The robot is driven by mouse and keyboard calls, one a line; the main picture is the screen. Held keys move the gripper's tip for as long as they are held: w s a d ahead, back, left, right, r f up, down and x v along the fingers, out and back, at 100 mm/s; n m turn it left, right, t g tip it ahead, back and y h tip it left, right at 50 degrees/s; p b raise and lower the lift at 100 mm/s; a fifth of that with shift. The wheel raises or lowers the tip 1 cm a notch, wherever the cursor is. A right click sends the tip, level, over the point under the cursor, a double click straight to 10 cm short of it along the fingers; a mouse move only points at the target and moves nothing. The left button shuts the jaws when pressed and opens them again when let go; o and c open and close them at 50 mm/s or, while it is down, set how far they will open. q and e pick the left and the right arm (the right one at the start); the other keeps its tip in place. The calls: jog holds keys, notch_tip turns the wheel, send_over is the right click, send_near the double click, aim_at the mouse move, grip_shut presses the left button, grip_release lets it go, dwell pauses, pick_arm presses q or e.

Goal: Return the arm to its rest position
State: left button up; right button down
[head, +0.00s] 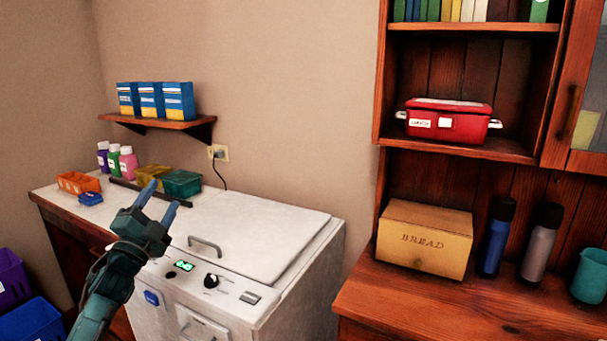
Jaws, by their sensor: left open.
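My left gripper (158,195) is raised in front of the white machine (262,233) at the lower left of the head view. Its two blue-grey fingers point up and stand apart with nothing between them. My left arm comes in from the bottom left edge. The gripper overlaps the machine's front edge in the picture; I cannot tell how far it is from the surface. My right gripper is not in view.
A wooden counter (440,312) with a bread box (425,240) and two bottles stands right. A red container (449,121) sits on a shelf above. Small bins, including a green one (182,183), and bottles stand behind my gripper. Blue boxes (152,101) sit on the wall shelf.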

pick_arm(q)
jog(key=w+a+f+n+g+y, duration=0.2)
jog(key=a+f+n+g+y, duration=0.35)
jog(key=f+n, duration=0.6)
jog(key=s+d+f+n+g+h, duration=0.1)
jog(key=s+d+f+n+g, duration=0.1)
jog(key=s+d+f, duration=0.65)
jog(key=s+d+f+g+h, duration=0.2)
jog(key=s+d+f, duration=0.3)
jog(key=s+f, duration=0.65)
jog(key=s+d+f+g, duration=0.1)
jog(key=s+d, duration=0.3)
jog(key=s, duration=0.5)
jog(key=s+d+f+g+h, duration=0.1)
jog(key=s+d+f+g, duration=0.1)
jog(key=s, duration=0.8)
jog(key=shift+s+d+f, duration=0.25)
jog(key=shift+d+f, duration=0.55)
jog(key=shift+d, duration=0.2)
